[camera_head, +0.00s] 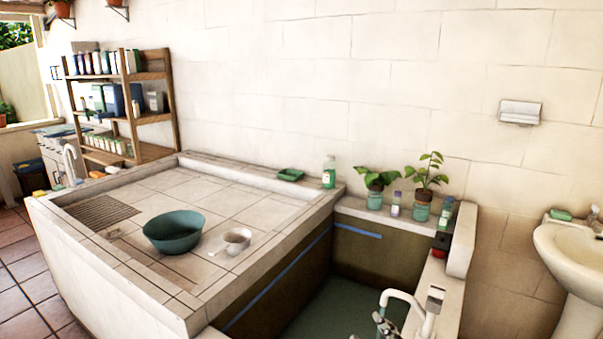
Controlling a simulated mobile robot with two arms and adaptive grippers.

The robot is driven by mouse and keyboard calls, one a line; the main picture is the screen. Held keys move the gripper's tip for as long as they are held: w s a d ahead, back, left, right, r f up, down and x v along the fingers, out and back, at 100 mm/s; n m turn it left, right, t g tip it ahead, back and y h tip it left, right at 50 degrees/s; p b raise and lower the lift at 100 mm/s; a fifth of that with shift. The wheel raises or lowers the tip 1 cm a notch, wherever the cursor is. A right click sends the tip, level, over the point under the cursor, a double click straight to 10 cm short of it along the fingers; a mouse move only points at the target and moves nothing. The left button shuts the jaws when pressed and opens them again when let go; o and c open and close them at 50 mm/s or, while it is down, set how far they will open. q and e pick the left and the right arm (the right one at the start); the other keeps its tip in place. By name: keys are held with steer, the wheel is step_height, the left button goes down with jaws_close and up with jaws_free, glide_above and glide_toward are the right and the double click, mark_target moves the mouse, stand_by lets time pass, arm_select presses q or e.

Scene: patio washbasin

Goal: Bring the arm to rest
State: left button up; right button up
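Neither of my grippers shows in the head view, and I see no arm that I can be sure is mine. The tiled washbasin counter (130,185) fills the left and middle of the view. A teal bowl (173,232) stands on it near the front. A small white cup (237,239) stands just right of the bowl, apart from it. A green soap dish (290,175) and a bottle with green contents (329,172) are at the counter's back edge.
A water basin (340,305) lies right of the counter, with a white curved tap (402,296) at its near right. Potted plants (375,182) line the back ledge. A wooden shelf (150,118) stands back left, a white sink (575,250) far right. Floor (25,270) shows at left.

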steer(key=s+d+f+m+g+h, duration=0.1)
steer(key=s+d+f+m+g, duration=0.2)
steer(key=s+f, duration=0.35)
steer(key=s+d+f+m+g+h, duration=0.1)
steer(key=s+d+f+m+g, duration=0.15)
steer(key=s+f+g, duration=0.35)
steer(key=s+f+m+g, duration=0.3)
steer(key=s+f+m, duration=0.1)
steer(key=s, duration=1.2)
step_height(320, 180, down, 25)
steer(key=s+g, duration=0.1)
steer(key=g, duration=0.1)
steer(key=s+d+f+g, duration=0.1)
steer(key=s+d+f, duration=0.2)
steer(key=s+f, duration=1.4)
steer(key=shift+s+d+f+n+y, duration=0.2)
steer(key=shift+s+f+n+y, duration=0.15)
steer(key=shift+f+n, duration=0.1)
